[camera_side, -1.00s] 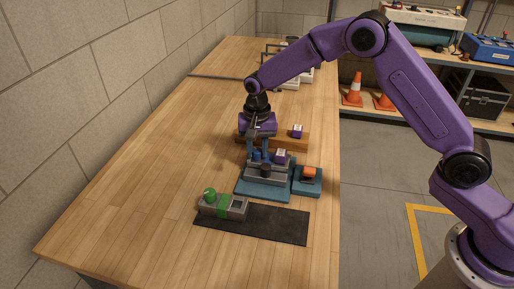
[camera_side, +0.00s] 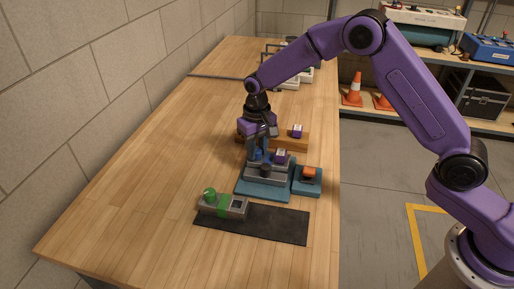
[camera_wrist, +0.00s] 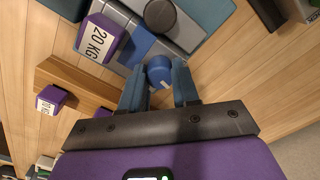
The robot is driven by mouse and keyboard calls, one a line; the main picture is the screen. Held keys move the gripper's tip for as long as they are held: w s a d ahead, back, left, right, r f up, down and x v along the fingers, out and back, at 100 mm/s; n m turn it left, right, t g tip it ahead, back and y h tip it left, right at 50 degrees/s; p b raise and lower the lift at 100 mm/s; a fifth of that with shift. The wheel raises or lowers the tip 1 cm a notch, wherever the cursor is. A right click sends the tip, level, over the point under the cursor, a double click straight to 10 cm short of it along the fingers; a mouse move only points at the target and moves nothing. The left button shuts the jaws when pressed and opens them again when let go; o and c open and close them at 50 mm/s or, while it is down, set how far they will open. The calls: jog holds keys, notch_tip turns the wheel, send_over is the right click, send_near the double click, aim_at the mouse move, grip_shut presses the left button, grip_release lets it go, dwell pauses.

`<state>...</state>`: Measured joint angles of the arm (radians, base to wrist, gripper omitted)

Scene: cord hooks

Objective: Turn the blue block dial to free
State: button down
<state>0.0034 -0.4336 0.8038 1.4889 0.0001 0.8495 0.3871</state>
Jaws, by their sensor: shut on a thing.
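The blue dial (camera_wrist: 159,70) is a small round knob with a pale mark, beside a grey block (camera_wrist: 183,27) with a blue band (camera_wrist: 137,44). In the side view the grey block stands on a blue base plate (camera_side: 262,191), and my gripper comes down on its far left part, mostly hiding the dial. My gripper (camera_wrist: 159,80) is shut on the blue dial, one blue-grey finger on each side. Which setting the dial points to cannot be read. A dark round knob (camera_wrist: 160,14) sits on the same grey block.
An orange-topped part (camera_side: 309,172) stands right. A grey unit with green knob and band (camera_side: 224,206) is in front, by a black mat (camera_side: 270,225).

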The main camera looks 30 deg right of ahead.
aim_at(257, 150)
jog(key=n, duration=0.5)
jog(key=shift+n, duration=0.4)
jog(key=n, duration=0.5)
jog(key=shift+n, duration=0.3)
jog(key=c, duration=0.8)
grip_release()
jog(key=shift+r, duration=0.1)
notch_tip(257, 150, up, 17)
jog(key=shift+r, duration=0.2)
